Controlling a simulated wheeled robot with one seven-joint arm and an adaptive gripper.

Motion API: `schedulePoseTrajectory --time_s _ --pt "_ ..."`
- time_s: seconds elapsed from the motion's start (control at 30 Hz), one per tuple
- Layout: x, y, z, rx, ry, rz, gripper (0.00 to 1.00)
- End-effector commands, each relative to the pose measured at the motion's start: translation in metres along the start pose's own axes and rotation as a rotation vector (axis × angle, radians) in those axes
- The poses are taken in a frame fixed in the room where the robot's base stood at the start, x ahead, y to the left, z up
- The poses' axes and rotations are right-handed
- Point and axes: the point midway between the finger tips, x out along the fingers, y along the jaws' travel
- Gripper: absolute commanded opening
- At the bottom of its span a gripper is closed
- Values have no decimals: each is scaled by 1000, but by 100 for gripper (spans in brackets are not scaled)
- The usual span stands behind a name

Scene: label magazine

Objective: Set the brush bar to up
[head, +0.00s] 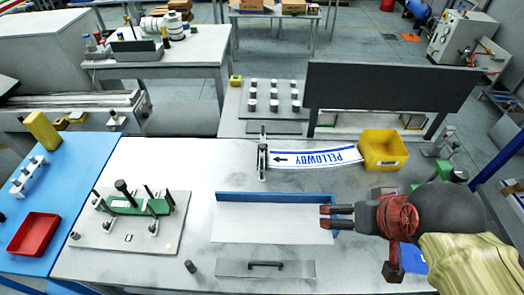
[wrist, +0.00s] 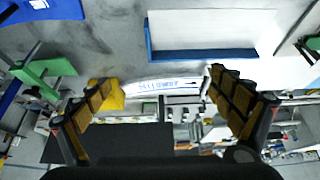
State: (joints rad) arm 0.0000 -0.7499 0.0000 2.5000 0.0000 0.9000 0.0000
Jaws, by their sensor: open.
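A white label strip (head: 315,159) with blue print "PELLOWBY" and an arrow lies curved on the grey table. At its left end stands a narrow metal bar piece (head: 262,160), which looks like the brush bar; its up or down setting is too small to tell. My gripper (head: 323,217) is open and empty, over the right side of the blue-edged white tray, to the right of and nearer than the bar, clearly apart from it. In the wrist view my gripper (wrist: 156,82) shows spread fingers, with the strip (wrist: 165,85) between them; the right finger hides its end.
A yellow bin (head: 383,151) stands at the strip's right end, before a dark upright panel (head: 390,87). The blue-edged tray (head: 275,197) lies in front. A green fixture (head: 135,205) with posts stands at left. A plate with a handle (head: 265,268) lies near the front edge.

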Motion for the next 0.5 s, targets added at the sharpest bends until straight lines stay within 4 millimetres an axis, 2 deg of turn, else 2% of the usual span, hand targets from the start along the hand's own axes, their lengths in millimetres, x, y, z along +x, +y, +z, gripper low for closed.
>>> schedulePoseTrajectory --time_s 0.13,0.27,0.4,0.5 --pt "0 0 0 0 0 0 93" --pt "2 -3 0 -10 -14 -5 86" --pt "24 -9 4 -30 -108 -14 78" --pt "43 -17 -6 -47 -186 -26 72"
